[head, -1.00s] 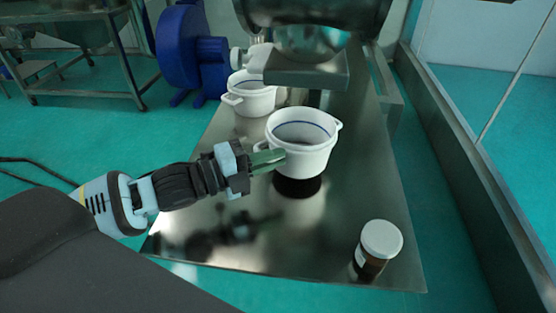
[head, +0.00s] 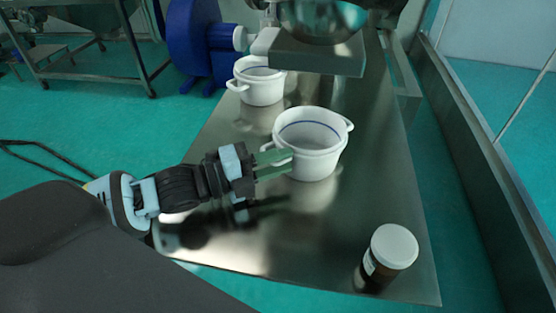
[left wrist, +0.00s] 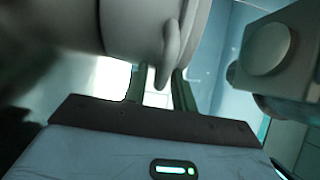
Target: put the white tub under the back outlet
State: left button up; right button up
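A white tub (head: 311,145) with a blue line inside its rim stands upright on the steel table, in front of the sieve machine. My left gripper (head: 273,164) is at its left side, with the green fingers spread apart around the tub's left handle. In the left wrist view the handle (left wrist: 160,62) hangs between the two fingers (left wrist: 159,90), with gaps beside it. A second white tub (head: 262,88) stands farther back at the left, near a grey outlet (head: 266,41). My right gripper is not in view.
A brown jar with a white lid (head: 393,247) stands at the table's front right. The sieve machine's grey body (head: 318,54) overhangs the back of the table (head: 375,185). A blue motor housing (head: 193,45) is at the back left. The table's right middle is clear.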

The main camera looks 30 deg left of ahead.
pick_arm(q)
jog(key=shift+o, duration=0.2)
jog(key=shift+r, duration=0.1)
